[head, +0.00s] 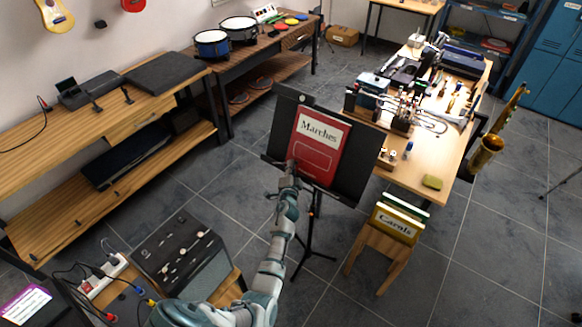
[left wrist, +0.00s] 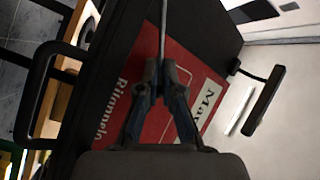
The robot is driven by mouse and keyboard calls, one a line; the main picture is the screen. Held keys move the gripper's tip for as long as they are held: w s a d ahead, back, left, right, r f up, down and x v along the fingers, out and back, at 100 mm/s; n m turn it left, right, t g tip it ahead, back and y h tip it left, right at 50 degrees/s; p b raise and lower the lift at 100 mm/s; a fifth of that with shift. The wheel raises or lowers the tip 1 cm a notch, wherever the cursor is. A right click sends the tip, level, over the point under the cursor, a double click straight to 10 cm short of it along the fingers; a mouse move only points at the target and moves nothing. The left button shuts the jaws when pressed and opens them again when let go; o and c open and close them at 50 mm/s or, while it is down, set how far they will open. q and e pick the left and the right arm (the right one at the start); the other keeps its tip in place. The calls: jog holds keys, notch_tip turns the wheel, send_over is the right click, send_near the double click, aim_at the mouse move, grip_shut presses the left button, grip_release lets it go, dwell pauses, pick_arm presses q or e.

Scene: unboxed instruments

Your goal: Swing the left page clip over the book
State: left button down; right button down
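The red book titled Marches (head: 317,143) lies upright against a black music stand (head: 360,160) in the middle of the head view. My left gripper (head: 291,166) is at the book's lower left edge. In the left wrist view, the book (left wrist: 185,65) lies behind the fingers. A thin grey rod, the left page clip (left wrist: 163,25), runs down between the fingertips of the left gripper (left wrist: 160,68), which look closed on it. The clip is too small to make out in the head view. My right gripper is not in view.
A table with small instruments (head: 430,165) stands right of the stand. A wooden rack (head: 370,250) with a Carols book (head: 396,224) is at lower right. A black amplifier (head: 185,262) stands at lower left. Floor between them is open.

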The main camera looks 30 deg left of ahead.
pick_arm(q)
jog(key=shift+a+f, duration=0.1)
dwell(0.3)
jog(key=shift+n, duration=0.3)
jog(key=p, duration=0.1)
jog(key=r+n+g+p, duration=0.1)
jog(key=shift+w+a+r+n+y+p, duration=0.25)
jog(key=shift+a+r+n+y+p, duration=0.05)
jog(key=shift+p, duration=0.1)
jog(key=n+g+p, duration=0.1)
jog(key=a+r+n+g+p, duration=0.1)
jog(key=shift+w+a+r+n, duration=0.1)
jog(key=shift+w+r+n, duration=0.05)
jog(key=shift+w+n, duration=0.2)
jog(key=shift+w+a+r+n+g+p, duration=0.15)
jog(key=shift+a+n+g+p, duration=0.25)
jog(key=shift+n+p, duration=0.2)
jog(key=c, duration=1.3)
grip_release()
jog(key=shift+a, duration=0.1)
jog(key=shift+c, duration=0.2)
jog(key=shift+r, duration=0.1)
